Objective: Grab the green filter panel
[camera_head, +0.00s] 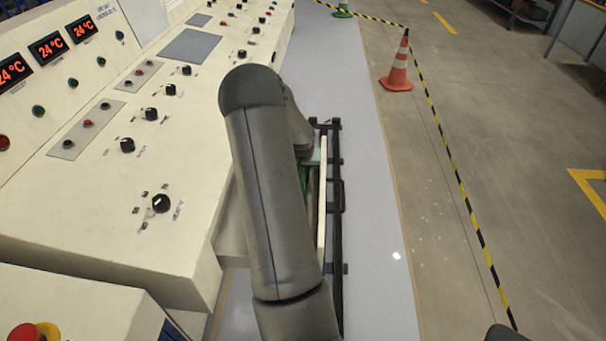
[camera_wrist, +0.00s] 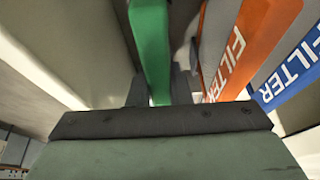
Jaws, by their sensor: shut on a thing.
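The green filter panel (camera_wrist: 152,45) stands edge-on in the upper middle of the wrist view. My gripper (camera_wrist: 160,86) is shut on its near end, with one dark finger on each side. In the head view my arm hides the gripper and most of the panel. Only slivers of green show beside the arm.
An orange filter panel (camera_wrist: 248,40) and a blue filter panel (camera_wrist: 293,72) stand to the right of the green one in the wrist view. In the head view, a black rack frame (camera_head: 337,220) stands right of my arm, and a cream control console (camera_head: 150,210) fills the left. A traffic cone (camera_head: 397,68) stands on the open floor at right, near striped tape.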

